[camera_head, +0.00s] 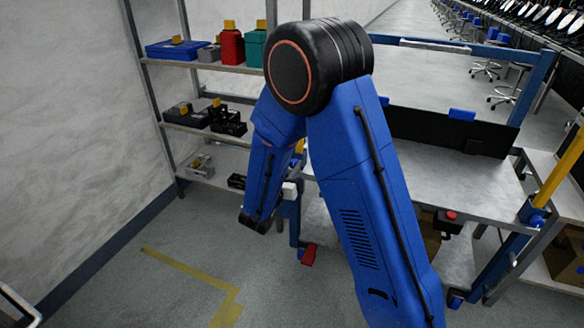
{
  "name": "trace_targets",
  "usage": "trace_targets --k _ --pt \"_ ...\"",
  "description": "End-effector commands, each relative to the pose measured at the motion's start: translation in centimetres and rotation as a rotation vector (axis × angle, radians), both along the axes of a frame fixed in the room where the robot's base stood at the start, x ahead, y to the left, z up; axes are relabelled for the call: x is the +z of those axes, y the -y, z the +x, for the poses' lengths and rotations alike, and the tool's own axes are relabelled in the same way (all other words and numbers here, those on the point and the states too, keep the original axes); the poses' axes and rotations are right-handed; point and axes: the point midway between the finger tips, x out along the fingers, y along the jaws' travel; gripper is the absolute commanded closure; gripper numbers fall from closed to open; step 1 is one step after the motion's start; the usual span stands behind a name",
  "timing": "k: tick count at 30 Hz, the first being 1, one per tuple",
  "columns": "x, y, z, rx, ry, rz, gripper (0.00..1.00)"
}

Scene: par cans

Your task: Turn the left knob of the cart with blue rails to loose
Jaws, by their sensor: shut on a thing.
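The cart with blue rails stands right of centre, with a grey top (450,185), a blue leg (490,268) and a yellow bar (557,170) on its right side. My blue arm crosses the middle and covers much of the cart's left side. My gripper (290,189) shows only as a small pale part at the cart's left post, between my two arm links. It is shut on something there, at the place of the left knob. The knob itself and my fingertips are hidden or too small to make out, so I cannot tell how the knob is turned.
A shelf rack (200,132) at the left holds a blue case (172,50), a red can (231,47) and dark boxes. A red pedal (308,255) sits low by the cart's left post.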

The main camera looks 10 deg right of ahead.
Motion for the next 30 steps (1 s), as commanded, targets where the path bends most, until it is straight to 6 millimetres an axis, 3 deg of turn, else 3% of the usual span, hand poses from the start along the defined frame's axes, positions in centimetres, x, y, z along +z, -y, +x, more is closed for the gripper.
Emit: trace_targets --k 1,2,4,17,30 --pt "0.0 0.0 0.0 0.000 0.000 0.000 0.96" --pt "0.0 0.0 0.0 0.000 0.000 0.000 0.72" --pt "0.0 0.0 0.0 0.000 0.000 0.000 0.55" --pt "0.0 -0.4 -0.5 0.001 0.000 0.001 0.55" --pt "0.0 -4.4 -5.8 0.004 0.001 0.001 0.55"
